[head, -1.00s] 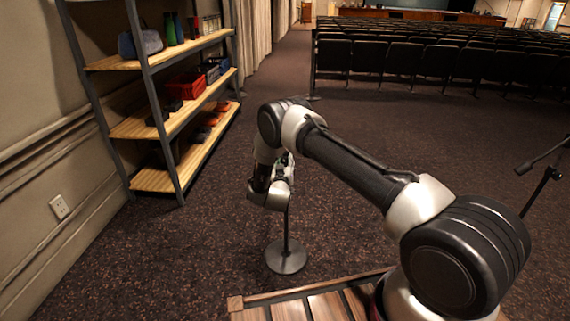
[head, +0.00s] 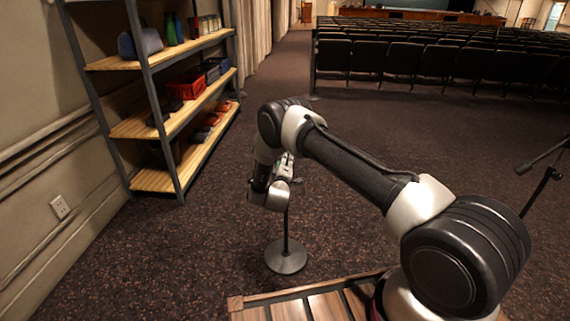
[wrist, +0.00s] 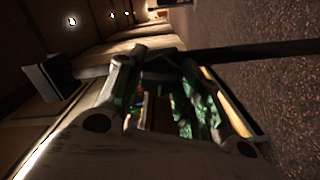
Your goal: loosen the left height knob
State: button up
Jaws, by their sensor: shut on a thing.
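A thin dark stand with a round base (head: 286,257) stands on the carpet beyond the platform. Its pole (head: 287,222) rises behind my wrist, which hides its upper part in the head view. In the wrist view the dark pole (wrist: 255,49) runs sideways to my gripper (wrist: 152,64), and a dark blocky end piece (wrist: 48,84) shows at left. My gripper is at the pole, its fingers closed around a small part there. That part, where the left height knob sits, is mostly hidden by the fingers and shadow.
A metal shelf with wooden boards (head: 160,122) stands along the left wall. Another dark stand (head: 540,180) is at the right edge. Rows of seats (head: 420,58) fill the back. Carpet around the near stand is clear.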

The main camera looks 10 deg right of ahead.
jog(key=shift+n, duration=1)
jog(key=o, duration=1)
jog(key=shift+o, duration=0.2)
jog(key=shift+s, duration=0.1)
jog(key=v, duration=1.2)
